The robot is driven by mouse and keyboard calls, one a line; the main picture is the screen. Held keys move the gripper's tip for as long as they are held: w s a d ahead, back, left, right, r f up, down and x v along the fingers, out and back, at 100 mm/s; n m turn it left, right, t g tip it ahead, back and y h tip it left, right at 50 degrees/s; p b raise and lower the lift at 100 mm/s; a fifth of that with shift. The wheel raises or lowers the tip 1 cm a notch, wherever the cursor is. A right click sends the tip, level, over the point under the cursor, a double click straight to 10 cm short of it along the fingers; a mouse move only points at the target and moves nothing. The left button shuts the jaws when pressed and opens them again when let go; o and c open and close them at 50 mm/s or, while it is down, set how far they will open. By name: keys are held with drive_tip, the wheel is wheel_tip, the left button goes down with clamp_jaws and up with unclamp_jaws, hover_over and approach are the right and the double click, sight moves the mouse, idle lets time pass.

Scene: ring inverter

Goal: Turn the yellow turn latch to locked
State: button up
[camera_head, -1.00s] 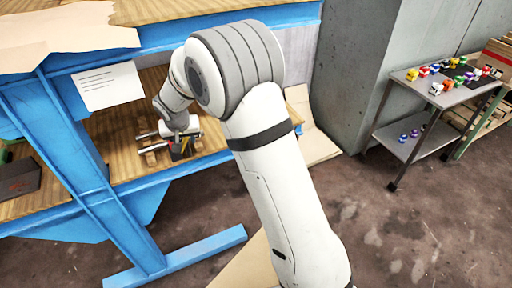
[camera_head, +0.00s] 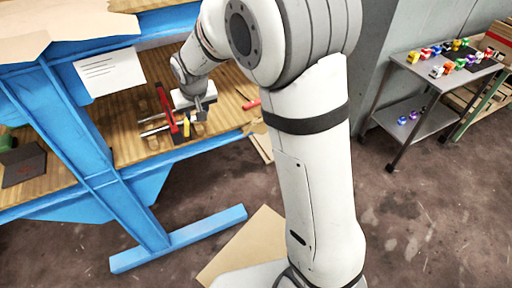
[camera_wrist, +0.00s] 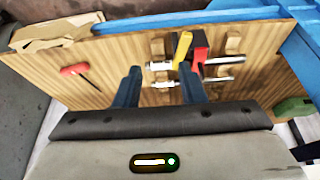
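The yellow turn latch (camera_wrist: 183,46) is a short yellow lever, tilted, beside a red part (camera_wrist: 200,46) in the wrist view. Both sit among metal rods (camera_wrist: 222,60) and wooden blocks on the wooden bench. In the head view the yellow latch (camera_head: 187,127) shows small, below the long red part (camera_head: 166,108). My gripper (camera_wrist: 160,82) is open, its two dark blue fingers apart with nothing held. In the wrist view the latch lies beyond the right finger, apart from it. In the head view my gripper (camera_head: 203,106) is just right of the latch. The latch's base is partly unclear.
A red-handled screwdriver (camera_wrist: 75,70) lies on the bench, left in the wrist view. A blue steel frame (camera_head: 75,120) carries the bench. A green object (camera_wrist: 294,107) lies right in the wrist view. A metal cart (camera_head: 440,75) with small toys stands at the right.

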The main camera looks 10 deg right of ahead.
drive_tip(key=s+d+b, duration=0.2)
drive_tip(key=s+d, duration=0.4)
drive_tip(key=s, duration=0.3)
drive_tip(key=s+d+m+g+b, duration=0.1)
drive_tip(key=s+d+b, duration=0.2)
drive_tip(key=s+d, duration=0.4)
drive_tip(key=shift+s+r+m+h, duration=0.3)
drive_tip(key=shift+s+r+h, duration=0.1)
drive_tip(key=shift+s, duration=0.5)
drive_tip(key=shift+s+d, duration=0.1)
drive_tip(key=shift+d, duration=0.05)
